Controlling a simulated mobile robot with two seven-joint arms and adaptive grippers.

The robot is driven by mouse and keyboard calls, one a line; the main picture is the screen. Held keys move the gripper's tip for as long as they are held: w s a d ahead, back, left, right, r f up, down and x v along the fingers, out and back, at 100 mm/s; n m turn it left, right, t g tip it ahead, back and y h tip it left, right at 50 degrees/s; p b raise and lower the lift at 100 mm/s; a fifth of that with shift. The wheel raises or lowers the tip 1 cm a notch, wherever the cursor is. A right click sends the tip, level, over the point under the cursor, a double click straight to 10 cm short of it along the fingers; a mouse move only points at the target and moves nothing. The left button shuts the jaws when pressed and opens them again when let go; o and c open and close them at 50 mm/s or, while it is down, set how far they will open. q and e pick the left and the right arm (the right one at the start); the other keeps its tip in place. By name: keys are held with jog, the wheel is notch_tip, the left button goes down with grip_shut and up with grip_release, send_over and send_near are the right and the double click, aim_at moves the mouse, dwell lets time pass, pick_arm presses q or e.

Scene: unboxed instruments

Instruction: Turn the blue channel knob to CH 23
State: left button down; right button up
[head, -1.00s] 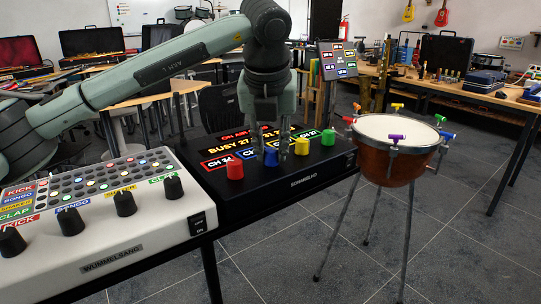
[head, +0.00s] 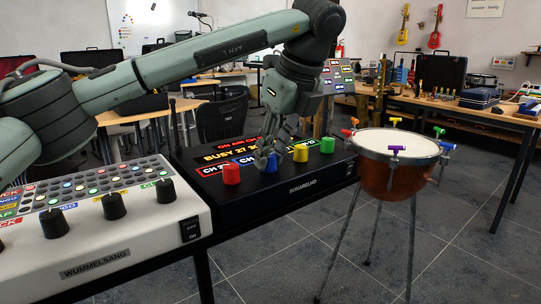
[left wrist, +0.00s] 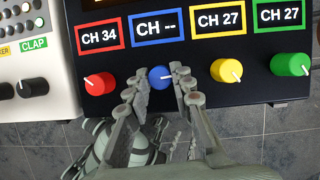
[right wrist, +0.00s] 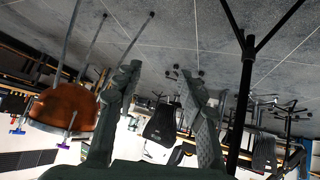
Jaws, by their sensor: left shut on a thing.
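The blue channel knob (left wrist: 160,76) is on the front of the black box, between the red knob (left wrist: 99,84) and the yellow knob (left wrist: 226,70). Its white pointer points to the right. The blue-framed display (left wrist: 156,27) above it reads "CH --". My left gripper (left wrist: 157,82) is shut on the blue knob, one finger on each side. In the head view my left gripper (head: 268,160) comes down onto the box and mostly hides the knob. My right gripper (right wrist: 158,80) is open and empty, away from the box, in the right wrist view.
The green knob (left wrist: 290,64) is at the right of the row; yellow and green displays read CH 27, red reads CH 34. A white drum machine (head: 130,235) stands left of the black box (head: 290,190). A drum on a stand (head: 395,175) is at the right.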

pick_arm(q)
jog(key=n+g+p, duration=0.1)
jog(key=n, duration=0.2)
jog(key=n+g+y+p, duration=0.1)
jog(key=n, duration=0.2)
jog(key=shift+w+d+r+n, duration=0.1)
jog(key=shift+w+r+n, duration=0.1)
jog(key=shift+n, duration=0.1)
jog(key=shift+f+n+p, duration=0.1)
jog(key=shift+n+p, duration=0.2)
jog(key=shift+n, duration=0.1)
pick_arm(e)
jog(key=s+d+f+g+h, duration=0.1)
jog(key=s+d+f+g, duration=0.1)
jog(key=s+d+g, duration=0.1)
jog(key=s+d+f+m+g+h, duration=0.1)
jog(key=s+d+f+g, duration=0.1)
jog(key=s+d, duration=0.3)
jog(key=shift+s+f+g, duration=0.4)
jog(key=shift+s, duration=0.35)
pick_arm(q)
jog(key=c, duration=1.3)
grip_release()
pick_arm(e)
jog(key=shift+a, duration=0.1)
pick_arm(q)
jog(key=v, duration=1.2)
jog(key=shift+w+d, duration=0.2)
jog(key=shift+f, duration=0.1)
